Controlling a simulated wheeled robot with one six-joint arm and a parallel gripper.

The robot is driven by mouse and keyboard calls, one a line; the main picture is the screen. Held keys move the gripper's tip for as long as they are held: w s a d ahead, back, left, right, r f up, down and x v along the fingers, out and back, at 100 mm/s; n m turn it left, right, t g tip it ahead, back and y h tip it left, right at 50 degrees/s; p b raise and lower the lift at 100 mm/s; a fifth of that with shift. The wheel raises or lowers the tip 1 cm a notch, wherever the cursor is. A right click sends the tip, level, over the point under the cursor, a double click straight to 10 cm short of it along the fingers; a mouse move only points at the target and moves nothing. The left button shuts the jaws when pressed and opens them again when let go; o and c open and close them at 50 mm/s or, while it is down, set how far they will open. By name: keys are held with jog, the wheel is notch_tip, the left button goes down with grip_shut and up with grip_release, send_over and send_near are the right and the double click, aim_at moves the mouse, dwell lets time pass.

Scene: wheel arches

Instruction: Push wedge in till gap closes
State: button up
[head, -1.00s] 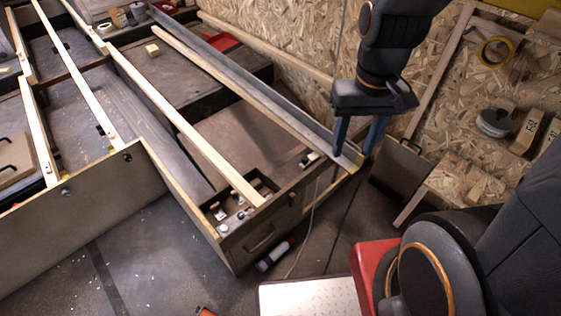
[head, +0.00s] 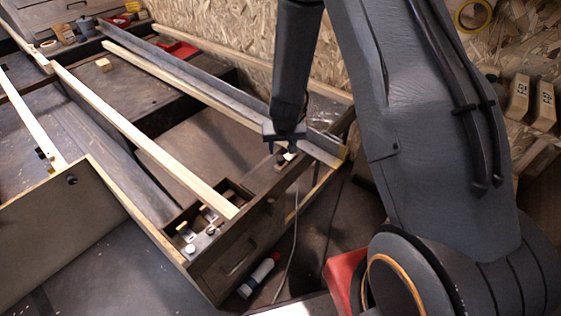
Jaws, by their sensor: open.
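My gripper (head: 284,142) is open and points down over the front right corner of the wooden frame (head: 262,208). Its fingers are small and partly hidden, close to a small dark and whitish piece (head: 291,156) on the frame's top edge. I cannot tell whether they touch it, or whether it is the wedge. A long grey metal rail (head: 225,99) ends beside the gripper, next to a pale wooden strip (head: 195,85). No gap can be made out clearly at this size.
A small compartment (head: 176,222) with loose parts is at the frame's front. A small wood block (head: 103,64) lies on a dark panel. A white and red tube (head: 258,276) lies on the floor near a cable (head: 294,235). A chipboard wall (head: 240,40) stands behind.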

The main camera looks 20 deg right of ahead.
aim_at(281, 158)
jog(key=b+x, duration=0.2)
jog(key=x, duration=0.6)
jog(key=shift+w+d+f, duration=0.1)
jog(key=shift+f, duration=0.05)
jog(key=shift+c, duration=0.4)
grip_shut()
